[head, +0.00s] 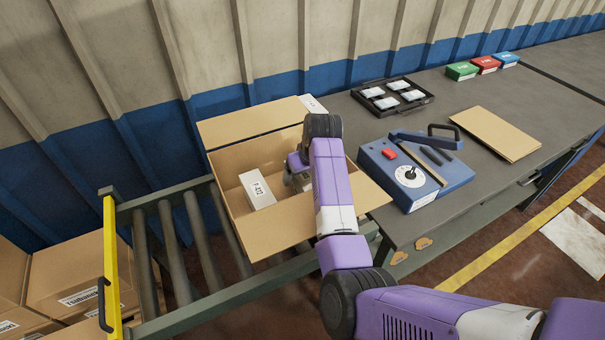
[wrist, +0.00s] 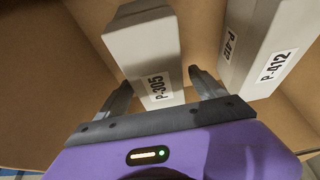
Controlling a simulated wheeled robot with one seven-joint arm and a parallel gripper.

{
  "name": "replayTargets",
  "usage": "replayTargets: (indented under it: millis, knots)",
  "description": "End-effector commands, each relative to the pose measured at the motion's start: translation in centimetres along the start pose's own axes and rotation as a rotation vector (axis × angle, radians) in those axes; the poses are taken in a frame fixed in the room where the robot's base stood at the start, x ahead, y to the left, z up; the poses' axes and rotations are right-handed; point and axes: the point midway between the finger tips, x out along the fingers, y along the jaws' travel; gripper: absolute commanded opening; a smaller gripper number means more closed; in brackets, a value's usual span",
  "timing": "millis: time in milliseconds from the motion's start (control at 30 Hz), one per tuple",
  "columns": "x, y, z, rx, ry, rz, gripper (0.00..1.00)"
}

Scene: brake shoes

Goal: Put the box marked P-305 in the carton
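The box marked P-305 (wrist: 148,50) is a pale box inside the carton, with its label toward the wrist camera. The brown open carton (head: 285,228) stands on the roller conveyor and also shows around the box in the wrist view (wrist: 60,60). My gripper (wrist: 162,78) reaches down into the carton. Its fingers are apart, one on each side of the P-305 box. The left finger is close against the box edge, and a narrow gap shows at the right finger. In the head view my arm hides most of this spot.
A pale box marked P-412 (head: 257,190) stands in the carton, right of P-305 in the wrist view (wrist: 268,45). A blue device (head: 415,178), black tray (head: 392,98), flat cardboard (head: 496,133) and small coloured boxes (head: 485,64) lie on the grey bench.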

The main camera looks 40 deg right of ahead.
Motion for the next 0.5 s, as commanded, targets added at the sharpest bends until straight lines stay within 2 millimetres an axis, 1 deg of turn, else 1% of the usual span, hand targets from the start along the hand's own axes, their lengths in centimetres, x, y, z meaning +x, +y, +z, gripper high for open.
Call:
replayTargets:
  millis: [33,167,267,367,500]
  knots:
    - [0.8,0.1,0.9,0.000,-0.016,0.000,0.80]
    - [0.9,0.2,1.1,0.001,-0.019,0.000,0.80]
    - [0.5,0.2,1.0,0.001,-0.017,0.001,0.80]
    - [-0.6,0.2,0.9,0.001,-0.014,0.002,0.80]
    - [-3.2,0.2,0.5,0.001,-0.006,0.002,0.80]
